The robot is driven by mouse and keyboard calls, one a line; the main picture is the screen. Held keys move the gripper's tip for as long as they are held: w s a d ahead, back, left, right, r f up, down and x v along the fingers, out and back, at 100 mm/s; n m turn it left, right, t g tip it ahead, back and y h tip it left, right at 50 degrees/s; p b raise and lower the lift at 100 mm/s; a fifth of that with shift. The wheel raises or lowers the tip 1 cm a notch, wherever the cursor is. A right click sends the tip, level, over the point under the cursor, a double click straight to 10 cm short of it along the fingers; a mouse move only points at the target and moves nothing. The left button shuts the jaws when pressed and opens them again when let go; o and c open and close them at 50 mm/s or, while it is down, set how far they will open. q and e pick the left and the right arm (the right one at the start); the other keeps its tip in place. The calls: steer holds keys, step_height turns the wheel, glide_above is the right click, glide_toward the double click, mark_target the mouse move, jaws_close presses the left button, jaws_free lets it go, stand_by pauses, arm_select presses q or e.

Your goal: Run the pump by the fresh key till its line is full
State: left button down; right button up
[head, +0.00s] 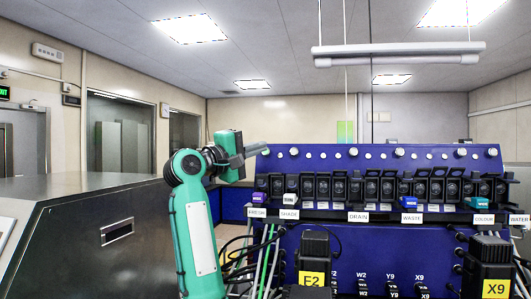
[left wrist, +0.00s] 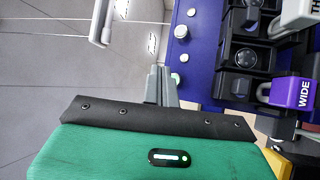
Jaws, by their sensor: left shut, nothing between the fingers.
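The fresh label (head: 257,212) is at the left end of a blue panel (head: 400,240) in the head view, partly hard to read. A row of black pump heads (head: 308,187) runs along the panel; one with a round dark face shows in the left wrist view (left wrist: 246,58). My left gripper (head: 262,148) is shut and empty, above the purple block and near the panel's upper left corner. Whether any line is full cannot be told.
Further labels include shade (head: 289,214), waste (head: 411,218) and colour (head: 483,219). Black units marked E2 (head: 314,245) and X9 (head: 489,249) stand before the panel. Green and white tubes (head: 266,262) hang at its left. A dark cabinet (head: 90,235) stands at left.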

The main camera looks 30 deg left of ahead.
arm_select(q)
steer(key=shift+w, duration=0.2)
steer(key=shift+w+a+f+p, duration=0.2)
steer(key=shift+w+a+f, duration=0.05)
steer(key=shift+w, duration=0.45)
steer(key=shift+w+a+f+p, duration=0.2)
steer(key=shift+w, duration=0.5)
steer(key=shift+s, duration=0.1)
steer(key=shift+s+d+r+b, duration=0.1)
steer(key=shift+s+d+r, duration=0.05)
steer(key=shift+s, duration=0.35)
steer(key=shift+s+d+r+b, duration=0.1)
steer(key=shift+s+d+r, duration=0.1)
steer(key=shift+s, duration=0.35)
steer(key=shift+s+d+r+b, duration=0.1)
steer(key=shift+s+d, duration=0.05)
steer(key=shift+s, duration=0.35)
steer(key=shift+s+d+r+b, duration=0.1)
steer(key=shift+s+d+r, duration=0.15)
steer(key=shift+s, duration=0.7)
steer(key=shift+s+d+r+b, duration=0.1)
steer(key=shift+s+d+r, duration=0.15)
steer(key=shift+s, duration=0.65)
steer(key=shift+s+d+r+b, duration=0.1)
steer(key=shift+s+d+r, duration=0.15)
steer(key=shift+s, duration=0.7)
